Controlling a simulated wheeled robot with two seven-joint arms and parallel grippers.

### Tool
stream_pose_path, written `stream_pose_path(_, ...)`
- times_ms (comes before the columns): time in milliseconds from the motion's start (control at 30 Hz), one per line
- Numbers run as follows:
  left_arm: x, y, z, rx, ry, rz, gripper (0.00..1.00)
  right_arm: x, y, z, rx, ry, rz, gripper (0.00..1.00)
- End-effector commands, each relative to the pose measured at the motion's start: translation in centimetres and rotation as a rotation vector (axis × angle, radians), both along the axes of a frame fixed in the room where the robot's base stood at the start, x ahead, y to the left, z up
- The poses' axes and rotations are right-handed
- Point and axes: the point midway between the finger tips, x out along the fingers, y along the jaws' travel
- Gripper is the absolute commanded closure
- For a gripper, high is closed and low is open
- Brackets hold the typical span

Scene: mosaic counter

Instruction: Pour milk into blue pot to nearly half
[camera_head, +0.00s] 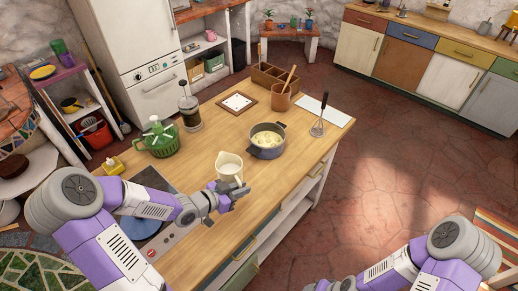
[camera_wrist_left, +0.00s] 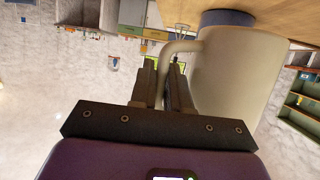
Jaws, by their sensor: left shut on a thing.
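My left gripper (camera_head: 236,193) is shut on the jug's handle (camera_wrist_left: 176,47). In the left wrist view the jug's body (camera_wrist_left: 236,75) fills the right side, with the fingers (camera_wrist_left: 163,85) on its handle. The inside of the jug is mostly hidden. My right arm shows at the lower right, its gripper out of view.
A green lidded pot (camera_head: 160,140) and a French press (camera_head: 188,108) stand to the left. The counter's right edge is near the pot.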

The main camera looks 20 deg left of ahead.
Motion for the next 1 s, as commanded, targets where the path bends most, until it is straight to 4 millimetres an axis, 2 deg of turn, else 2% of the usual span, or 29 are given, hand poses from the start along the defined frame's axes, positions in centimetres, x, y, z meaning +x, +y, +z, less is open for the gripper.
stream_pose_path(33,0.5,-0.9,-0.4,0.004,-0.008,0.010,1.00,0.0,0.0,-1.4,0.000,0.000,0.000,0.40)
stream_pose_path(100,1.1,-1.7,-0.4,0.003,-0.009,0.041,1.00,0.0,0.0,-2.5,0.000,0.000,0.000,0.40)
stream_pose_path(467,3.4,-5.4,-0.5,0.005,-0.013,0.154,1.00,0.0,0.0,-6.9,0.000,0.000,0.000,0.40)
stream_pose_path(567,5.5,-7.6,-0.6,-0.007,-0.015,0.127,1.00,0.0,0.0,-8.4,0.000,0.000,0.000,0.40)
stream_pose_path(800,11.4,-11.1,0.5,-0.026,-0.029,-0.012,1.00,0.0,0.0,-9.3,0.000,0.000,0.000,0.40)
stream_pose_path(1000,16.6,-12.1,1.1,-0.023,-0.045,-0.086,1.00,0.0,0.0,-10.1,0.000,0.000,0.000,0.40)
